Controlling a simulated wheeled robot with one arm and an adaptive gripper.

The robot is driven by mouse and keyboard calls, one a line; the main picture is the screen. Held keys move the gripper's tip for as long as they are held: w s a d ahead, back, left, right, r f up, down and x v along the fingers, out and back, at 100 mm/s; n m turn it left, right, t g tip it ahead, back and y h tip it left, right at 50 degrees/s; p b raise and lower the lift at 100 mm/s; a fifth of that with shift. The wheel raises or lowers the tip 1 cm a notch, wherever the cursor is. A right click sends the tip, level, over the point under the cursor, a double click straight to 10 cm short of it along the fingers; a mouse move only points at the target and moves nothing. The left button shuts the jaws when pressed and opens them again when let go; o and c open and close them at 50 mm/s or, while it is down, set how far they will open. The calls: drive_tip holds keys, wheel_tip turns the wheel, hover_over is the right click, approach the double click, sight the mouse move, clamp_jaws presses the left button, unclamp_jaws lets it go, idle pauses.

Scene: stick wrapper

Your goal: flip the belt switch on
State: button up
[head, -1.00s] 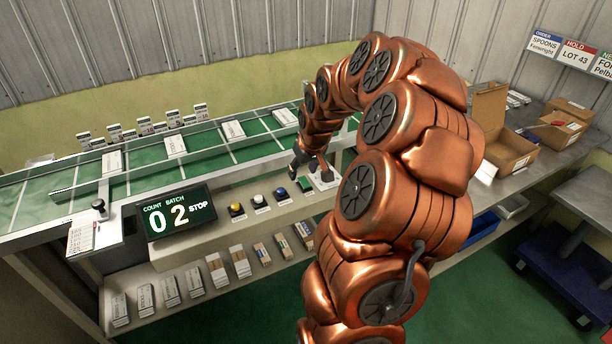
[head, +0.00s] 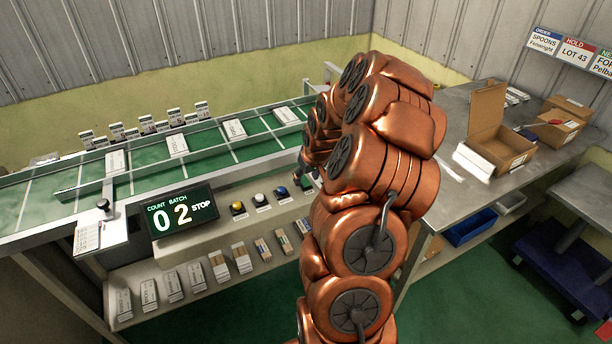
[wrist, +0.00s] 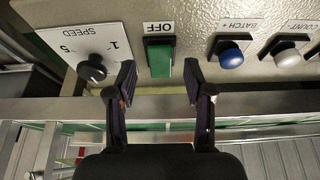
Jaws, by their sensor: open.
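The belt switch (wrist: 160,60) is a green rocker in a dark frame with an OFF label above it in the wrist view. My gripper (wrist: 158,82) is open, its two dark fingers apart on either side of the switch's lower end in the picture. Nothing is between the fingertips except the view of the switch, and I cannot tell whether they touch the panel. The counter display (head: 182,212) reads 0 and 2 with STOP.
Beside the switch are a black speed knob (wrist: 92,68), a blue batch button (wrist: 230,54) and a grey count button (wrist: 288,54). The green belt (head: 205,150) carries white packets. An open cardboard box (head: 508,150) stands on the right bench.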

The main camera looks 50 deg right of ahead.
drive_tip(key=shift+w+f, duration=0.25)
drive_tip(key=shift+f, duration=0.35)
drive_tip(key=shift+c, duration=0.3)
clamp_jaws()
